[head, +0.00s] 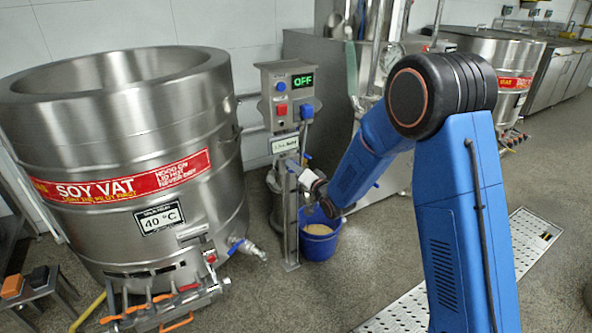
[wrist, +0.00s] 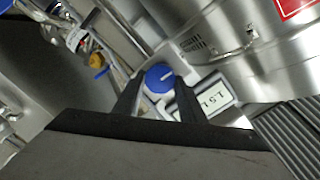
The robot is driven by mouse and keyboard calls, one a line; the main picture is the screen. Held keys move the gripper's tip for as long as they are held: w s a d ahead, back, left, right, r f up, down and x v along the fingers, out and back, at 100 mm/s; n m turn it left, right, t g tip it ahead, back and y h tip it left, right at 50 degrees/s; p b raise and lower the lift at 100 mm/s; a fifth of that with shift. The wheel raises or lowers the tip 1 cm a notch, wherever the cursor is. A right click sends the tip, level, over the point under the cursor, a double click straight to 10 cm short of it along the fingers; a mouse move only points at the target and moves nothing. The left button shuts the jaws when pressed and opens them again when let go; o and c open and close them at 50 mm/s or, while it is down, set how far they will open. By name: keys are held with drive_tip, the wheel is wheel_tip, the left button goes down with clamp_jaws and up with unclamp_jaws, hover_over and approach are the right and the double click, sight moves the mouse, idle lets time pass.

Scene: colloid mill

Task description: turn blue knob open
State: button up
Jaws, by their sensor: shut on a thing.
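The blue knob (wrist: 159,77) is round with a pale pointer line and sits on a light grey housing in the wrist view. My gripper (wrist: 158,84) has its two dark fingers on either side of this knob and is shut on it. In the head view my arm reaches down to the post below the control box, and the held knob cannot be made out there.
A control box (head: 288,95) with a green "OFF" display stands on a post. A steel soy vat (head: 120,140) is at the left. A blue bucket (head: 321,243) stands on the floor by the post. Open floor lies in front.

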drive_tip(key=shift+s+a+f+n+t, duration=0.15)
drive_tip(key=shift+n+t, duration=0.15)
drive_tip(key=shift+n, duration=4.75)
drive_tip(key=shift+f+n+t, duration=0.15)
drive_tip(key=shift+n+t, duration=0.15)
drive_tip(key=shift+n, duration=4.7)
drive_tip(key=shift+s+a+f+n+t, duration=0.15)
drive_tip(key=shift+n+t, duration=0.15)
drive_tip(key=shift+n, duration=4.75)
drive_tip(key=shift+w, duration=0.1)
drive_tip(key=o, duration=1)
drive_tip(key=shift+r, duration=0.1)
